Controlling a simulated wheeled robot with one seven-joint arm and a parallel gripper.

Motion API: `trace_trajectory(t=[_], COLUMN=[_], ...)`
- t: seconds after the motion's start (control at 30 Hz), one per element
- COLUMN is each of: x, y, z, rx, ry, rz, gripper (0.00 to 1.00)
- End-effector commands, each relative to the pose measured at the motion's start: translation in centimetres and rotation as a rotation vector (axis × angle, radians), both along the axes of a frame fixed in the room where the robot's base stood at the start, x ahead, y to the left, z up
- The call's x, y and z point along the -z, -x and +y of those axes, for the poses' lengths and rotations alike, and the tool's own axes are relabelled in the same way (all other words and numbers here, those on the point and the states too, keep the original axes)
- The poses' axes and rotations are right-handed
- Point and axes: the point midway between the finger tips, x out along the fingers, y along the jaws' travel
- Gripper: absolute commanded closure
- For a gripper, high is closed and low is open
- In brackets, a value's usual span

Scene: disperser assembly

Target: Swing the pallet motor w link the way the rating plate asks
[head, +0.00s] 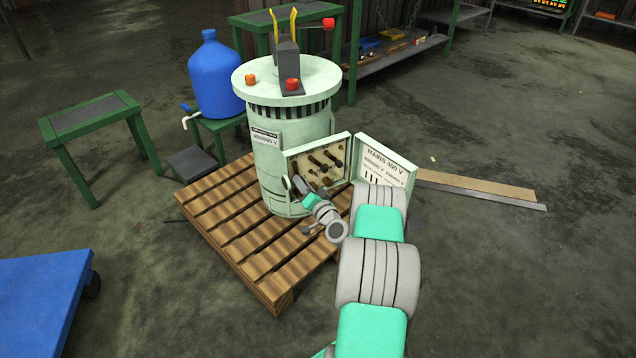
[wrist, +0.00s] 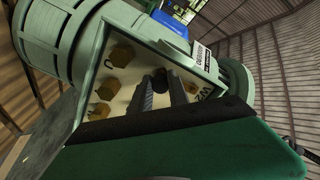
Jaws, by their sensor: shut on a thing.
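The pallet motor (head: 285,150) is a pale green upright cylinder standing on a wooden pallet. A plate (head: 266,139) on its side reads 400/690 V. Its terminal box (head: 318,160) is open and holds several dark links and brass terminals. My gripper (head: 299,184) reaches into the front of this box. In the wrist view my gripper (wrist: 163,93) is shut on a dark link (wrist: 159,78), beside a W2 marking (wrist: 203,97). The fingers hide most of that link, so its angle cannot be told. Brass terminals (wrist: 121,56) show to the left.
The open box lid (head: 382,165) on the right reads MAINS 400 V, with smaller print beneath. My arm passes close below it. The wooden pallet (head: 225,222) lies under the motor. A blue bottle (head: 213,80) on a green stand is behind left. A blue platform (head: 45,300) is front left.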

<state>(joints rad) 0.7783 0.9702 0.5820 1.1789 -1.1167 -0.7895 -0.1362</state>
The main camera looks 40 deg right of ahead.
Motion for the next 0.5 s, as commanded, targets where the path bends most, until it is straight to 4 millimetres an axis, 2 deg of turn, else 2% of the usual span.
trace_trajectory(t=[0.37, 0.4, 0.5], x=[-0.07, -0.07, -0.07], y=[-0.22, -0.21, -0.16], z=[0.47, 0.45, 0.33], rx=[-0.008, -0.008, -0.006], ry=[-0.005, -0.005, -0.005], rz=[-0.001, -0.001, -0.001], gripper=[1.0, 0.77, 0.69])
